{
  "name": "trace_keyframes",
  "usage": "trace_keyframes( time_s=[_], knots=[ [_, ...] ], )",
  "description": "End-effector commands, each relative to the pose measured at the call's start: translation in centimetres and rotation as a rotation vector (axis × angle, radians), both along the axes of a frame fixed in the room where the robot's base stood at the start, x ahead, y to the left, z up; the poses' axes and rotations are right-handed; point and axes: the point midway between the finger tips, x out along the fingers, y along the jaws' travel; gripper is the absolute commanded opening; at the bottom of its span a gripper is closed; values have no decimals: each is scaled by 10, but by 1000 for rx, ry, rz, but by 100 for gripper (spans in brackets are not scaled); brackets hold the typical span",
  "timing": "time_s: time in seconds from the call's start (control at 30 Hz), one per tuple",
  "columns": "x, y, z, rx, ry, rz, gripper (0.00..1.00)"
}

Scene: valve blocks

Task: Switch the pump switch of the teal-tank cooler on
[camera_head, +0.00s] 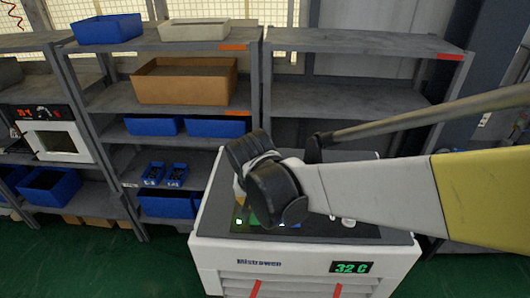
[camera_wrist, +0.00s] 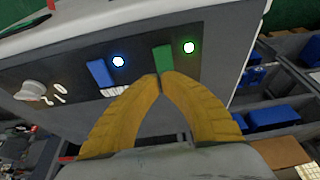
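A white cooler (camera_head: 300,262) with a dark top panel stands in front of me, its display reading 32 C. No teal tank shows in either view. In the wrist view, the panel carries a green switch (camera_wrist: 164,58) beside a glowing green lamp (camera_wrist: 189,47), and a blue switch (camera_wrist: 100,73) beside a glowing blue lamp (camera_wrist: 118,62). No switch name is readable. My gripper (camera_wrist: 160,77) has its yellow fingertips together at the lower end of the green switch; I cannot tell whether they touch it. In the head view my arm hides most of the panel.
A pale knob (camera_wrist: 31,90) sits at the panel's far end in the wrist view. Grey shelves (camera_head: 350,42) with blue bins (camera_head: 107,28) and a brown box (camera_head: 185,82) stand behind the cooler. Green floor (camera_head: 90,262) is clear at the front left.

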Motion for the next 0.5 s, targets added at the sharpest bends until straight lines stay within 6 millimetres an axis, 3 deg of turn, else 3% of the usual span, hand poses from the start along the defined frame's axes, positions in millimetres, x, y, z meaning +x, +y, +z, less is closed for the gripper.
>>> trace_keyframes(
  time_s=[0.03,0.2,0.5],
  knots=[
    [4,-4,19,0,0,-2,0],
    [-22,-2,46,0,0,3,0],
    [-49,-2,86,0,-1,1,0]
  ],
)
